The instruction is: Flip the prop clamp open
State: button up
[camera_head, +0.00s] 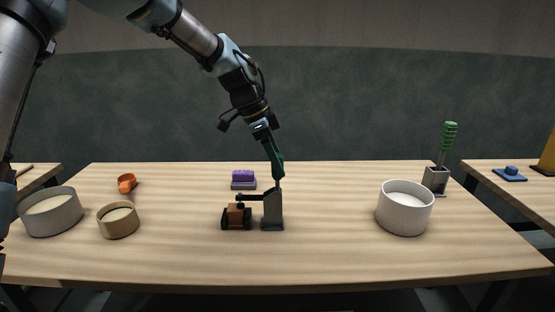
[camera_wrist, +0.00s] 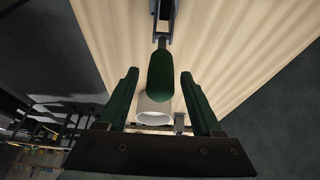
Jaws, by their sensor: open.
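The prop clamp (camera_head: 272,210) stands upright on the middle of the table, a grey post with a dark arm reaching left over a small brown block (camera_head: 237,214) in a dark holder. In the wrist view, the clamp's dark green handle (camera_wrist: 161,75) points toward me on a grey stem. My gripper (camera_head: 272,148) is above the clamp post. Its green fingers are open (camera_wrist: 159,80), one on each side of the handle, with visible gaps. In the head view, fingers and handle blend together, and the contact there is unclear.
A white tub (camera_head: 404,222) stands to the right, before a grey holder (camera_head: 435,181) with a green-topped tool. A purple-topped block (camera_head: 243,180) sits behind the clamp. Two round tubs (camera_head: 52,219) (camera_head: 118,226) and an orange cup (camera_head: 127,184) are left. The front middle is clear.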

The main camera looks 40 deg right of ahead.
grip_shut()
dwell(0.5)
dwell(0.9)
